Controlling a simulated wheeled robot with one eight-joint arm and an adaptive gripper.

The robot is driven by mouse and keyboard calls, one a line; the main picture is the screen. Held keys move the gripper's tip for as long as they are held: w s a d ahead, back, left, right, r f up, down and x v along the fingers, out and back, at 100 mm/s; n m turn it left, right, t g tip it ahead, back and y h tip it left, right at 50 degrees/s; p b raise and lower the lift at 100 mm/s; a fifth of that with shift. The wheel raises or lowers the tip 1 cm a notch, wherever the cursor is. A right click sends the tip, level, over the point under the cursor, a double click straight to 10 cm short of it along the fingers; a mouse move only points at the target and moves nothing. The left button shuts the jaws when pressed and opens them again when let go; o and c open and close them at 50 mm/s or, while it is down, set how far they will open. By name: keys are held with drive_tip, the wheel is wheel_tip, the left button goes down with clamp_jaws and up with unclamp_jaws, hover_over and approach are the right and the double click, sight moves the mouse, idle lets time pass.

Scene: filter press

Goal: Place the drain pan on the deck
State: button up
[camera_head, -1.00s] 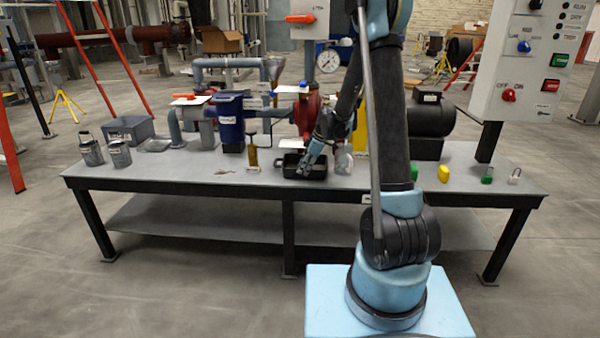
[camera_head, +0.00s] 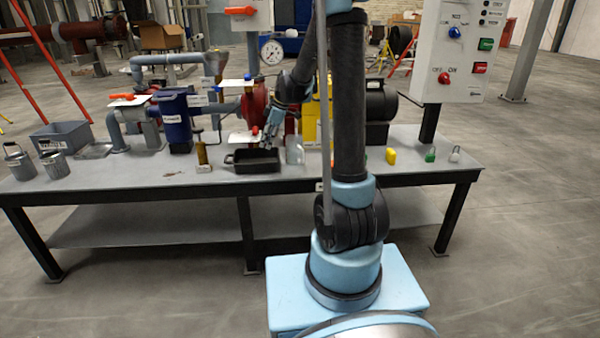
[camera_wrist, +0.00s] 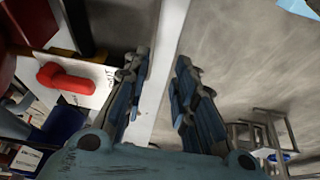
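The drain pan, a black shallow tray (camera_head: 253,160), sits level on the grey deck (camera_head: 215,176) near its front edge, below the red pump. A small lug or handle sticks out at its left. My gripper (camera_head: 268,140) is just above the pan's right rear part, apart from it as far as I can tell. In the wrist view my gripper (camera_wrist: 162,68) shows two spread fingers with an empty gap between them. The pan is not clearly visible in the wrist view.
A red pump (camera_head: 256,108), a blue filter body (camera_head: 174,118) and a brass cylinder (camera_head: 201,150) stand around the pan. A clear jar (camera_head: 295,152) is close to its right. A red-handled valve (camera_wrist: 72,80) with a white tag is near my left finger. A control box (camera_head: 452,50) rises at right.

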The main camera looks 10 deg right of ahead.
drive_tip(key=s+d+r+m+h, duration=0.1)
drive_tip(key=s+d+r+m, duration=0.2)
drive_tip(key=s, duration=0.4)
drive_tip(key=s+d+r+m, duration=0.1)
drive_tip(key=s+d+m, duration=0.25)
drive_tip(key=s, duration=0.35)
drive_tip(key=s+d+r+m+h, duration=0.1)
drive_tip(key=s+d+r+m, duration=0.1)
drive_tip(key=s+d, duration=0.35)
drive_tip(key=s+d+f+m+h, duration=0.1)
drive_tip(key=s+d+f+m, duration=0.1)
drive_tip(key=s, duration=0.7)
drive_tip(key=s+d+f+m+t+h, duration=0.1)
drive_tip(key=s+d+f+m, duration=0.1)
drive_tip(key=s+f+m, duration=0.3)
drive_tip(key=s+m, duration=0.1)
drive_tip(key=s, duration=0.3)
drive_tip(key=shift+s+d, duration=0.25)
drive_tip(key=shift+d, duration=0.15)
drive_tip(key=shift+f, duration=0.1)
drive_tip(key=shift+w+f, duration=0.2)
drive_tip(key=shift+w, duration=0.2)
